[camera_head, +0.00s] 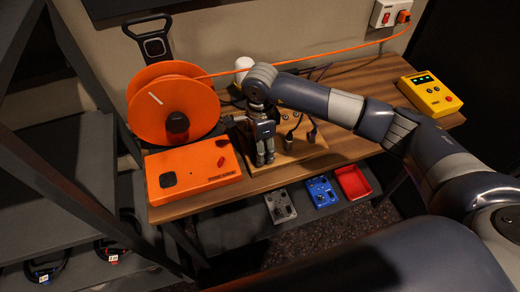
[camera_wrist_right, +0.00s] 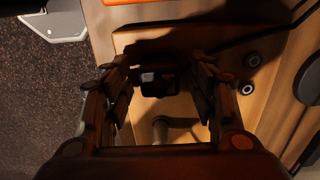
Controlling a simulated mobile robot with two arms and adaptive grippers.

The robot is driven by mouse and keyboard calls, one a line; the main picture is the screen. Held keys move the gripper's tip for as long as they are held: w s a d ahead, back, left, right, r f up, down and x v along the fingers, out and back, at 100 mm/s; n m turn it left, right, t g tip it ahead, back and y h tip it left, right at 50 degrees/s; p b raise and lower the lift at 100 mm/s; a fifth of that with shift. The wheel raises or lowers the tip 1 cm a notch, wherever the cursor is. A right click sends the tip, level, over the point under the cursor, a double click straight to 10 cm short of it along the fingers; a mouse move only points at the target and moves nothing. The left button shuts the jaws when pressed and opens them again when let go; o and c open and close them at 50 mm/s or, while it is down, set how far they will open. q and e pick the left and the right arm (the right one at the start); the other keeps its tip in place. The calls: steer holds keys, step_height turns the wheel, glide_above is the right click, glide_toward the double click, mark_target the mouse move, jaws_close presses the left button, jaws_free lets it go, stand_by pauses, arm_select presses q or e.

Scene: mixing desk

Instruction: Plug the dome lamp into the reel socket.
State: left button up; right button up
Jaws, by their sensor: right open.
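The orange cable reel (camera_head: 172,105) stands at the back left of the desk. Its orange socket box (camera_head: 195,172) lies in front, with a black socket (camera_head: 168,180) and a red switch (camera_head: 221,161). The white dome lamp (camera_head: 243,66) is partly hidden behind my right arm. Dark plugs (camera_head: 291,138) stand on a wooden board (camera_head: 290,163); I cannot tell which is the lamp's. My right gripper (camera_head: 265,160) points down over the board's left part. In the wrist view it is open (camera_wrist_right: 157,75), with a small black plug-like piece (camera_wrist_right: 158,86) between its fingers. My left gripper is not in view.
An orange cord (camera_head: 310,63) runs from the reel to a wall outlet (camera_head: 388,14). A yellow box (camera_head: 430,94) sits at the desk's right end.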

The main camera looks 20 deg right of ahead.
steer(key=shift+b, duration=0.35)
stand_by(0.4)
jaws_close()
steer(key=shift+r, duration=0.15)
steer(key=shift+r+p, duration=1.2)
steer(key=shift+r, duration=1.7)
